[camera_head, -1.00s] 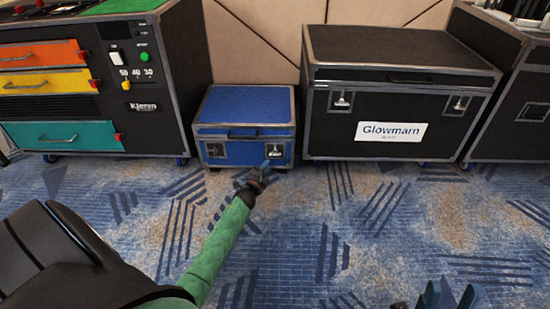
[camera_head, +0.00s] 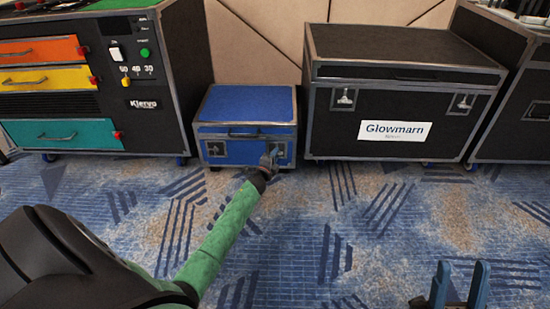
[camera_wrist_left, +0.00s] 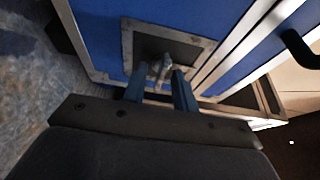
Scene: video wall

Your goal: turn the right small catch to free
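The small blue case (camera_head: 246,103) stands on the carpet with a catch on each side of its front. The left small catch (camera_head: 216,150) is in plain view. The right small catch is partly hidden behind my left gripper (camera_head: 270,158) in the head view. In the left wrist view the right small catch (camera_wrist_left: 161,68) shows as a grey lever in a recessed plate. The fingers of my left gripper (camera_wrist_left: 159,84) stand apart on either side of that lever, with small gaps visible. My right gripper (camera_head: 460,284) is open and empty at the bottom right, far from the case.
A large black case (camera_head: 405,95) labelled Glowmarn stands close to the right of the blue case. A black cabinet (camera_head: 150,130) with coloured drawers stands to the left. The carpet (camera_head: 330,220) in front is clear. A black handle (camera_wrist_left: 300,48) shows in the left wrist view.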

